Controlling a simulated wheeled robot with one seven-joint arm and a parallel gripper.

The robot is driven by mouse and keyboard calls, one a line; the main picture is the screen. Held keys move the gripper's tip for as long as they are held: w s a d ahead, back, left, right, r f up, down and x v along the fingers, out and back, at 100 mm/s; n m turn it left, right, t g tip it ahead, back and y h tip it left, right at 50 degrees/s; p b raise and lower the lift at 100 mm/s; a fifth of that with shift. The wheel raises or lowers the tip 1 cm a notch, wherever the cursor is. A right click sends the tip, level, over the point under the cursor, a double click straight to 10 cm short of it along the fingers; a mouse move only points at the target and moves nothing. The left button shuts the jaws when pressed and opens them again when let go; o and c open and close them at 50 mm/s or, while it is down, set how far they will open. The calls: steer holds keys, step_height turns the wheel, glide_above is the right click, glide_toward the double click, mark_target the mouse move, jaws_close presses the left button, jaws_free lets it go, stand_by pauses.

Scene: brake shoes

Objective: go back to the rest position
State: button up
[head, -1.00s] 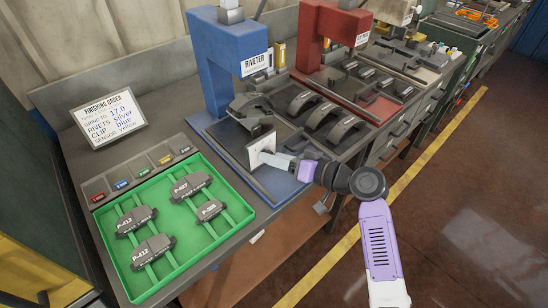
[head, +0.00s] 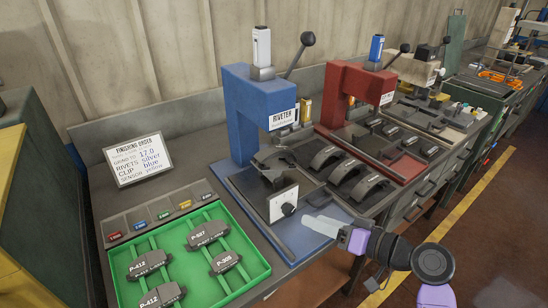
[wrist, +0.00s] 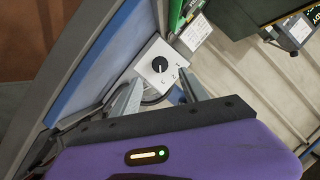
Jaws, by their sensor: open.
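My gripper (head: 322,226) is in front of the blue riveter (head: 243,115), low over the right part of its blue base. In the wrist view its two fingers (wrist: 160,90) are spread with nothing between them. The white plate with a black knob (head: 284,206) stands on the riveter base, to the left of the fingertips and apart from them. The plate also shows beyond the fingers in the wrist view (wrist: 160,65). A dark curved brake shoe (head: 275,160) sits at the riveter, above the plate.
A green tray (head: 262,268) holding several labelled brake pads is at the left front. An order card (head: 138,161) stands behind it. A red press (head: 357,88) and several brake shoes (head: 345,172) are to the right. Open floor (head: 490,240) lies at the right.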

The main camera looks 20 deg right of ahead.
steer(key=w+d+r+m+t+h, duration=0.2)
steer(key=d+m+t+h, duration=0.15)
steer(key=d, duration=0.25)
steer(key=s+d+f+h, duration=0.1)
steer(key=s+f+h, duration=0.2)
steer(key=s+h, duration=0.6)
steer(key=s+a+n+y, duration=0.2)
steer(key=s+a, duration=0.4)
steer(key=s, duration=0.9)
steer(key=s+a+r+n+g+y, duration=0.1)
steer(key=s+a, duration=0.4)
steer(key=s, duration=1)
steer(key=shift+a+n+y, duration=0.35)
steer(key=shift+n+y, duration=0.4)
steer(key=shift+n, duration=0.2)
steer(key=shift+g, duration=0.25)
steer(key=shift+c, duration=0.2)
